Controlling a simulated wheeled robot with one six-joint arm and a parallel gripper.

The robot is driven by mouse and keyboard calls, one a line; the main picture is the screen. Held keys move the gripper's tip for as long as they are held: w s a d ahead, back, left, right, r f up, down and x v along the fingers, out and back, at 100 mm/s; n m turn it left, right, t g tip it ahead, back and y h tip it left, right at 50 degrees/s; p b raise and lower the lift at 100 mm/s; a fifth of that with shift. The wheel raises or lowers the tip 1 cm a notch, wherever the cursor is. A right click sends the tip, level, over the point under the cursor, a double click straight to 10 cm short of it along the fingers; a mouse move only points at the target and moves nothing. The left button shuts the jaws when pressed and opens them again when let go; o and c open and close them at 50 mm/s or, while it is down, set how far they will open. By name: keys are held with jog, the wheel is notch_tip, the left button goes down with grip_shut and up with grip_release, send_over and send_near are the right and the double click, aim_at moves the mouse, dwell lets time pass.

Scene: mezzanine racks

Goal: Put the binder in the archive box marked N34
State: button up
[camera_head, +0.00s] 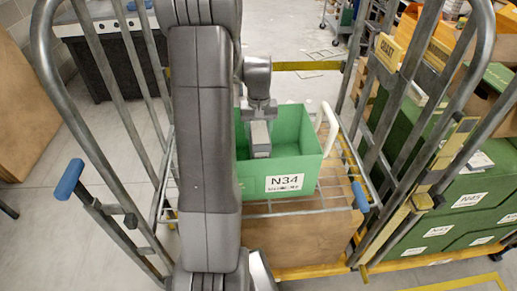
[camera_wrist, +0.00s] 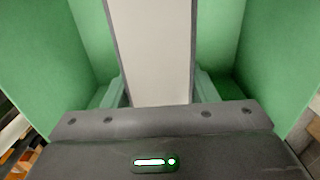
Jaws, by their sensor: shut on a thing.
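The green archive box (camera_head: 285,165) carries a white label marked N34 and stands open at the top. My gripper (camera_head: 261,145) reaches down inside it, with green walls on both sides in the wrist view. In that view my gripper (camera_wrist: 158,92) is shut on the binder (camera_wrist: 150,50), a pale grey panel with dark edges. The binder's lower end is hidden, and I cannot tell whether it touches the box floor. In the head view the binder cannot be clearly made out.
The box stands on a wire shelf (camera_head: 334,196) over a brown carton (camera_head: 300,240), between the cage trolley's metal side frames (camera_head: 407,90). A white curved piece (camera_head: 329,126) rises at the box's right. More green boxes (camera_head: 465,195), one marked N45, stand at right.

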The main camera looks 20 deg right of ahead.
jog(key=shift+f, duration=2.7)
jog(key=o, duration=1.6)
notch_tip(320, 180, up, 12)
jog(key=shift+r, duration=0.1)
